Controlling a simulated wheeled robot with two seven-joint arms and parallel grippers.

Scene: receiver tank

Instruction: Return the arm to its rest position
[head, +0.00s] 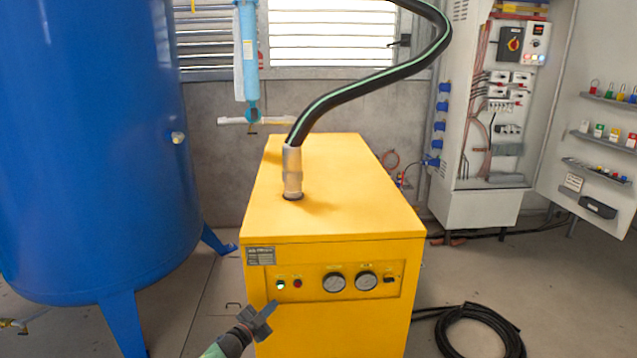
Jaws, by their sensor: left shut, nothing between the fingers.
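My left gripper (264,318) shows at the bottom centre of the head view, its arm coming in from below. It is shut and holds nothing. It is in front of the lower left part of the front face of a yellow machine (330,212), below the panel's green lamp (281,285) and red button (297,283). I cannot tell whether it touches the machine. Two round gauges (334,282) and a black switch (390,279) sit further right on the panel. My right gripper is not in view.
A large blue tank (95,140) on legs stands at the left. A black hose (375,88) rises from the machine's top. An open electrical cabinet (490,120) stands at the back right. A coiled black hose (480,312) lies on the floor at the right.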

